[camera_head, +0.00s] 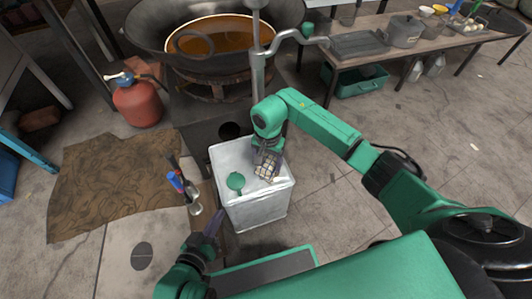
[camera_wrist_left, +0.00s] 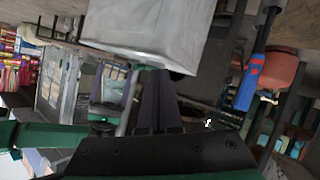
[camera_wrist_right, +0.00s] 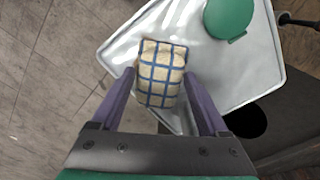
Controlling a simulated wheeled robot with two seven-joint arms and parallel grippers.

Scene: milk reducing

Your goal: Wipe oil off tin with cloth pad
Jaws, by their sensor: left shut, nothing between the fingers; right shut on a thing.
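The square metal tin (camera_head: 258,212) stands upright on the floor, with a round green cap (camera_head: 236,182) on its top. The cloth pad (camera_wrist_right: 162,72), beige with blue grid lines, is between the fingers of my right gripper (camera_wrist_right: 160,80), which is shut on it. The pad also shows in the head view (camera_head: 266,163), over the right part of the tin's top. I cannot make out oil on the top. My left gripper (camera_head: 213,222) is shut and empty, low beside the tin's left front side. Its fingers show in the left wrist view (camera_wrist_left: 160,90) below the tin (camera_wrist_left: 150,30).
A large pan of orange-brown oil (camera_head: 220,40) stands behind the tin. A red gas cylinder (camera_head: 138,105) and a brown mat (camera_head: 105,190) are at left. Red and blue-handled tools (camera_head: 178,184) stand close left of the tin. A bench (camera_head: 365,70) is at back right. Floor at right is clear.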

